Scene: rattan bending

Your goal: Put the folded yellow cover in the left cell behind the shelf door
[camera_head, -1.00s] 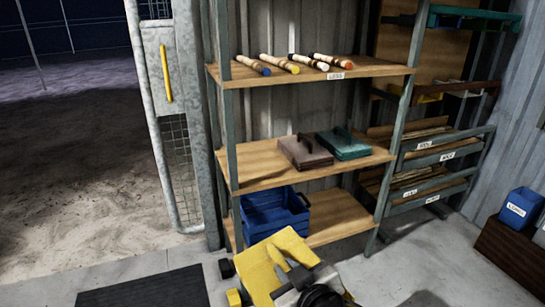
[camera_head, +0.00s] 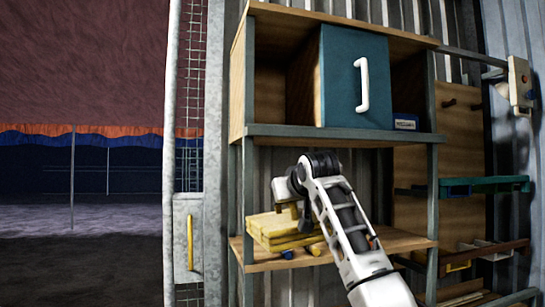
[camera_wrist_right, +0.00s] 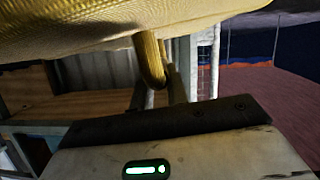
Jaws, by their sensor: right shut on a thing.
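The folded yellow cover (camera_head: 280,236) is in front of the shelf with the wooden-handled tools, below the upper cabinet. My right gripper (camera_head: 291,211) is shut on it; my right arm comes up from the lower right. In the right wrist view the cover (camera_wrist_right: 85,32) fills the top, close to the camera. The teal shelf door (camera_head: 341,85) with its white handle (camera_head: 363,85) stands upright in the upper cabinet. Left of it, the left cell (camera_head: 270,90) shows as an open dark space with no object visible. The left gripper is out of view.
A grey beam (camera_head: 340,134) runs along the cabinet's lower edge, above the cover. A grey metal gate post (camera_head: 214,150) stands close on the left. Racks with teal and brown rails are on the right.

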